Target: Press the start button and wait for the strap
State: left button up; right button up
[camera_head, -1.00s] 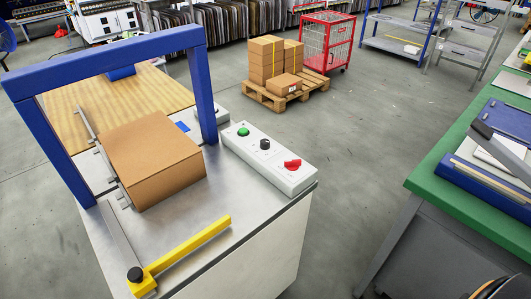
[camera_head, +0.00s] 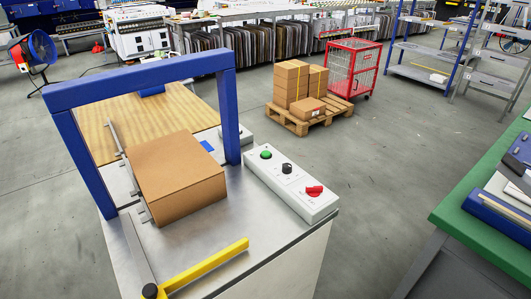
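A white control box (camera_head: 291,184) sits on the right edge of the strapping machine's metal top (camera_head: 215,232). It carries a green button (camera_head: 266,154), a black knob (camera_head: 286,168) and a red switch (camera_head: 314,191). A closed brown cardboard box (camera_head: 177,178) lies on the machine top, partly under the blue arch (camera_head: 140,78). No strap shows around this box. Neither of my grippers is in view.
A yellow-handled lever (camera_head: 205,266) lies at the machine's front. A green-topped bench (camera_head: 480,232) stands at the right. A pallet (camera_head: 303,122) with several cartons and a red cage trolley (camera_head: 352,66) stand behind. Grey floor is clear between machine and bench.

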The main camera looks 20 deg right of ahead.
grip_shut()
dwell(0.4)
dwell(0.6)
